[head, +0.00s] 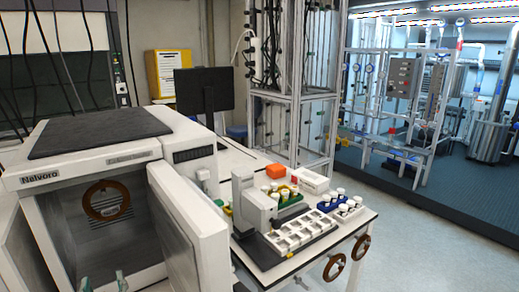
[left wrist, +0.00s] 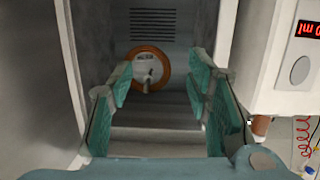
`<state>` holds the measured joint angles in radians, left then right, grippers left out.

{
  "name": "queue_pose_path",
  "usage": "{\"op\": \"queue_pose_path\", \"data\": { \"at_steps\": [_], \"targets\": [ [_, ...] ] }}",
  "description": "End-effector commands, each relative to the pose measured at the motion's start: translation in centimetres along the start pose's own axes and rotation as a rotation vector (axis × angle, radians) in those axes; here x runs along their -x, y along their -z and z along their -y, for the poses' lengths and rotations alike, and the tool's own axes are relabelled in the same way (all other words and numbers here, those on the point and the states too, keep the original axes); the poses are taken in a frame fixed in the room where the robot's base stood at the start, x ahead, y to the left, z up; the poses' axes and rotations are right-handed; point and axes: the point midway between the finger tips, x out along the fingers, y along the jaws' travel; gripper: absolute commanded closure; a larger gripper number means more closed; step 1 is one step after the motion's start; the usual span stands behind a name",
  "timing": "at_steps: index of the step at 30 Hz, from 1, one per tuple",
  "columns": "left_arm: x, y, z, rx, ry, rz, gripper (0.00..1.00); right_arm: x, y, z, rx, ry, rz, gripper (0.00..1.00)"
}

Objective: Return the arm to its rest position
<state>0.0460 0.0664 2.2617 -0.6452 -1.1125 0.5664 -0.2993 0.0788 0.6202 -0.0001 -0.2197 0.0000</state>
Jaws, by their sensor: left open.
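My left gripper (head: 103,283) shows at the bottom edge of the head view, in front of the open chamber of the white Nelvoro cabinet (head: 90,157). In the left wrist view my left gripper (left wrist: 160,85) has its teal fingers spread wide with nothing between them, pointing into the chamber. An orange-brown ring (head: 88,207) with a pale centre is at the back of the chamber; it also shows beyond the fingertips in the left wrist view (left wrist: 166,66). The rest of my left arm is hidden. My right gripper is not in view.
The cabinet door (head: 196,225) stands open to the right of the chamber. Floor at the right is clear.

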Motion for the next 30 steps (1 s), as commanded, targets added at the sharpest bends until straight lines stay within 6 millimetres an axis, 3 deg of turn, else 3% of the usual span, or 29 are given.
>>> {"op": "queue_pose_path", "data": {
  "at_steps": [5,11,17,24,30],
  "targets": [
    [1.5,-5.0,0.8,-0.084,-0.03,0.149,0.55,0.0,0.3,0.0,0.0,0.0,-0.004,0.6],
    [5.3,-12.8,2.1,-0.226,-0.105,0.395,0.55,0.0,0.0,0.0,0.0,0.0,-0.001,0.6],
    [11.4,-20.2,3.9,-0.385,-0.226,0.667,0.55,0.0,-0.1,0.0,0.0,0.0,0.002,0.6],
    [21.4,-26.8,6.7,-0.57,-0.438,0.996,0.55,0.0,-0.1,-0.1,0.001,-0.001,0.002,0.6],
    [18.3,-36.1,7.1,-0.575,-0.421,1.05,0.55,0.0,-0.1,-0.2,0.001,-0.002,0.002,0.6]
  ]
}}
